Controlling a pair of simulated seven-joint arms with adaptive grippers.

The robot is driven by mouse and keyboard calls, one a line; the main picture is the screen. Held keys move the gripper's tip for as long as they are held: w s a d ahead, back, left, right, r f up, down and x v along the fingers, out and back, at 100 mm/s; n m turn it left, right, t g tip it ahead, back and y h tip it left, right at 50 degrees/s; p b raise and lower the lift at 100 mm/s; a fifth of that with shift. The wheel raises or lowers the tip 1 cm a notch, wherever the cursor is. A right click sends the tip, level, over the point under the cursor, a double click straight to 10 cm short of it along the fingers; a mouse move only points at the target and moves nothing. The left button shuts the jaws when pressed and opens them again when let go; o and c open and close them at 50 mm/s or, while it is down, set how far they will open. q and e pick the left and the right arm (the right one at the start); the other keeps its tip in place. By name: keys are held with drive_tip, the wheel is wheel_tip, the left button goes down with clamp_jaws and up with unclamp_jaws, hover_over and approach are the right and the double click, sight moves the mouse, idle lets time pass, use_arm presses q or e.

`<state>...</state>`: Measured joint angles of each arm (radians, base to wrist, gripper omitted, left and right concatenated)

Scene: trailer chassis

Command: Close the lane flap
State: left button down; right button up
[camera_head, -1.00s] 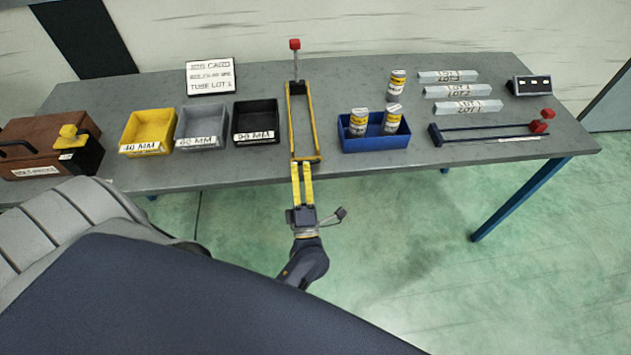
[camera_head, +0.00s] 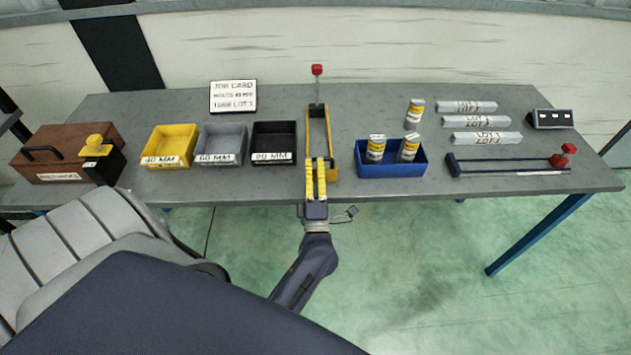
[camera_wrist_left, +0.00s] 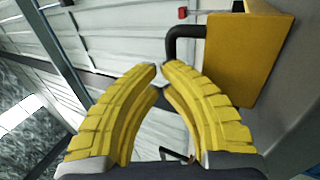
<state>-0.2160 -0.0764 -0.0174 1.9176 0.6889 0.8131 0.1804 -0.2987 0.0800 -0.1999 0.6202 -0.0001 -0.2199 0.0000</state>
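The lane (camera_head: 330,128) is a narrow yellow frame lying lengthwise on the table, with a red-knobbed upright rod (camera_head: 317,84) at its far end. My left gripper (camera_head: 315,160) is at the lane's near end, its yellow fingers overlapping it in the head view. In the left wrist view, the fingertips (camera_wrist_left: 161,68) nearly meet, with nothing between them. A yellow panel (camera_wrist_left: 252,55) with a black bent handle (camera_wrist_left: 180,42) stands just beyond and right of the fingers; it may be the flap. I cannot tell whether the fingers touch it. My right gripper is out of view.
Yellow, grey and black bins (camera_head: 220,148) stand left of the lane. A blue bin (camera_head: 392,166) with cans stands close on its right. A brown case (camera_head: 62,155) is at the far left.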

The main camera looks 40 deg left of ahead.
use_arm(q)
drive_tip(key=shift+w+a+r, duration=0.15)
idle(0.5)
